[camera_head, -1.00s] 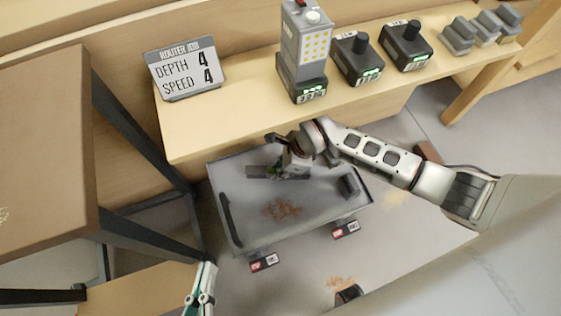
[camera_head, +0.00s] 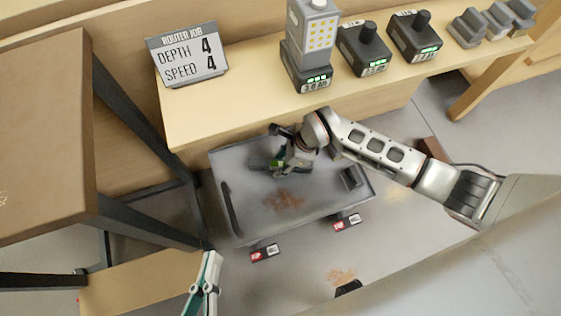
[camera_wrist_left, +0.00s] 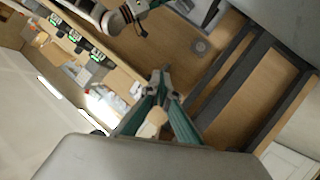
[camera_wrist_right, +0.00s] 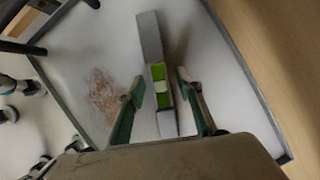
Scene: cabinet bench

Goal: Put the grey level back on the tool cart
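The grey level (camera_head: 262,163) is a bar with a bright green middle, over the tray of the grey tool cart (camera_head: 322,228). In the right wrist view the level (camera_wrist_right: 151,38) runs lengthwise between the fingertips. It looks low at the tray surface, but I cannot tell whether it touches. My right gripper (camera_wrist_right: 160,76) is open, with a finger on each side of the level and gaps visible. In the head view the right gripper (camera_head: 282,155) hides part of the bar. My left gripper (camera_wrist_left: 161,72) is shut and empty-looking, left of the cart's front in the head view (camera_head: 210,258).
The wooden bench (camera_head: 200,120) behind the cart holds a router job sign (camera_head: 188,55), battery chargers (camera_head: 365,50) and small grey blocks (camera_head: 468,28). A dark-legged table (camera_head: 45,130) stands left. The tray has rust stains and a small dark box (camera_head: 352,178).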

